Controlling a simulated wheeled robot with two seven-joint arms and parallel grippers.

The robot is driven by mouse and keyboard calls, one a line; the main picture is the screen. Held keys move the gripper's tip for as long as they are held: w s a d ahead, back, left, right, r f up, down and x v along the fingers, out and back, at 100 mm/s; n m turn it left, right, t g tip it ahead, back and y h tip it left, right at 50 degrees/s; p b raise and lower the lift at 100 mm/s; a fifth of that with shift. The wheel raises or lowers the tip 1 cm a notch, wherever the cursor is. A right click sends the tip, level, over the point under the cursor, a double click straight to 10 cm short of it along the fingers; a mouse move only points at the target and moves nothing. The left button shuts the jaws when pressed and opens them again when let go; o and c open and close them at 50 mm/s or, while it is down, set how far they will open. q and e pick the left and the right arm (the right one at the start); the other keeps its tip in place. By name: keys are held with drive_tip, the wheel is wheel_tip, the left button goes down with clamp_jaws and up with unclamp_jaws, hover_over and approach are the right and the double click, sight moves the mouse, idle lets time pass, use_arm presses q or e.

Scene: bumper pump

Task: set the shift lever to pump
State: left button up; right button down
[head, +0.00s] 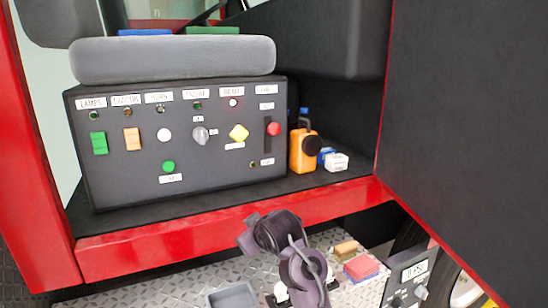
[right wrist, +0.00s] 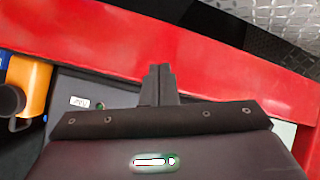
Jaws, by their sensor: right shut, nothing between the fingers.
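The dark control panel (head: 180,190) stands on the truck's ledge. Near its right edge is a vertical black slot (head: 267,142) with a red-knobbed lever (head: 274,129), likely the shift lever. The knob sits in the slot's upper half. Small labels above and below the slot are too blurred to read. My right arm rises at the bottom of the head view, below the panel; its fingertips are not clear there. In the right wrist view my right gripper (right wrist: 158,85) is shut and empty, against the red ledge edge. The lever is not visible in that view. My left gripper is not in view.
The panel also carries a green switch (head: 98,142), an orange switch (head: 132,139), a grey rotary knob (head: 199,135) and a yellow button (head: 239,132). An orange container (head: 302,152) stands right of the panel. A red sill (head: 180,247) runs below.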

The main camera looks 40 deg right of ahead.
sight(276, 127)
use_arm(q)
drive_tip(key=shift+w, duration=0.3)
use_arm(e)
drive_tip(key=w+d+r+t, duration=0.1)
drive_tip(key=d+r+t, duration=0.1)
drive_tip(key=d+r, duration=0.3)
drive_tip(key=w+d+r+m+t+h, duration=0.1)
drive_tip(key=d+r, duration=0.4)
drive_tip(key=r, duration=0.8)
drive_tip(key=w+d+r+m+t, duration=0.1)
drive_tip(key=d+r+t, duration=0.2)
drive_tip(key=r, duration=0.6)
drive_tip(key=shift+d+r+t, duration=0.15)
drive_tip(key=shift+d+t, duration=0.25)
drive_tip(key=shift+d, duration=0.6)
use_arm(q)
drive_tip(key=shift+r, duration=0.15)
use_arm(e)
drive_tip(key=shift+w, duration=0.15)
